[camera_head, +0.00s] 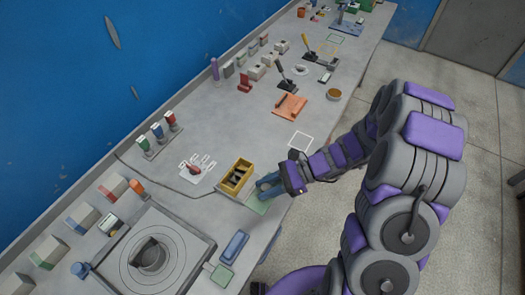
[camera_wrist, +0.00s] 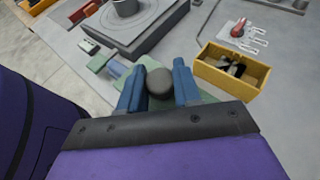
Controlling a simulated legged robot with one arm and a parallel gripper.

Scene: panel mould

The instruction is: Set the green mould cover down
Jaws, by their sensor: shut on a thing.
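My gripper (camera_head: 267,186) is over the bench's front edge, in front of the yellow bin. In the wrist view its two blue fingers (camera_wrist: 159,80) are shut on a round dark grey knob (camera_wrist: 160,84). The green mould cover (camera_head: 257,204) is a flat pale green plate below the fingers. Its edge also shows beside the fingers in the wrist view (camera_wrist: 209,98). The knob hides much of the plate's middle. I cannot tell whether the plate touches the bench.
The yellow bin (camera_head: 236,176) with dark parts stands close behind my gripper. A round mould on a square base (camera_head: 188,243) is to the left. A blue block (camera_head: 234,247) and a small green plate (camera_head: 221,277) lie near the front edge. A white outlined square (camera_head: 301,141) is empty.

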